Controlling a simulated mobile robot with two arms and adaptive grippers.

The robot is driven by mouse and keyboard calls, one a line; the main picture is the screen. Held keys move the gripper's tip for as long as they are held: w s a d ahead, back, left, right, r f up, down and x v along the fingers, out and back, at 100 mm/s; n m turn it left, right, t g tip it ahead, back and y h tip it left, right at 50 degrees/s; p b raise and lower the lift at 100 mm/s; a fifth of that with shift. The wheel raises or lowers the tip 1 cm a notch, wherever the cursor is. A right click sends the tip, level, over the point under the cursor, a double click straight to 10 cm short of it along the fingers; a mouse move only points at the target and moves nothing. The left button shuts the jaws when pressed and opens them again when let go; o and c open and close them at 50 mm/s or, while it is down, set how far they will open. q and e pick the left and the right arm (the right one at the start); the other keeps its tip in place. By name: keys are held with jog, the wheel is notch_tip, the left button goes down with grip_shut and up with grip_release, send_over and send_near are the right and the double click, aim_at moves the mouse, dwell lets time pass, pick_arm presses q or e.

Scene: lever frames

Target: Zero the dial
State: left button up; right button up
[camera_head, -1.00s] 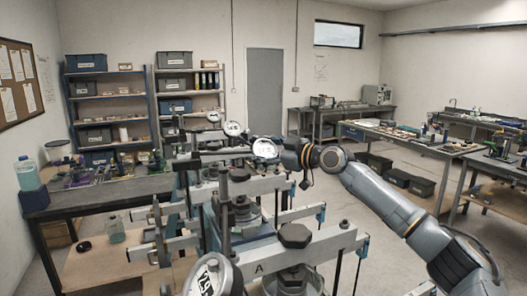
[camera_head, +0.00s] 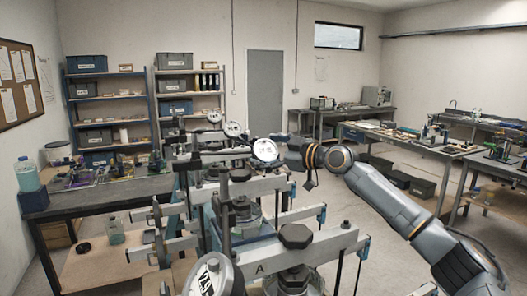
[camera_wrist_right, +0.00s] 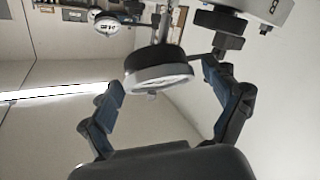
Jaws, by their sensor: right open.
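A round dial gauge (camera_head: 265,150) with a white face and dark rim is mounted above the row of lever frames. My right gripper comes in from the right, close beside this dial in the head view; its fingers are hard to make out there. In the right wrist view, my right gripper (camera_wrist_right: 160,78) is open. A dark-rimmed dial (camera_wrist_right: 160,70) lies between its two fingers, with a gap on both sides. The dial's face is seen at a steep angle, so its reading is not legible. My left gripper is not in view.
Other dials stand along the row: a near one (camera_head: 210,277), one behind (camera_head: 232,129) and a farther one (camera_head: 214,117). Lever frames with a grey beam (camera_head: 320,244) marked A crowd the foreground. A workbench (camera_head: 95,195) stands left.

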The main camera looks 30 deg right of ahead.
jog(key=f+v, duration=0.1)
jog(key=v, duration=1)
jog(key=shift+r, duration=0.5)
jog(key=shift+d, duration=0.1)
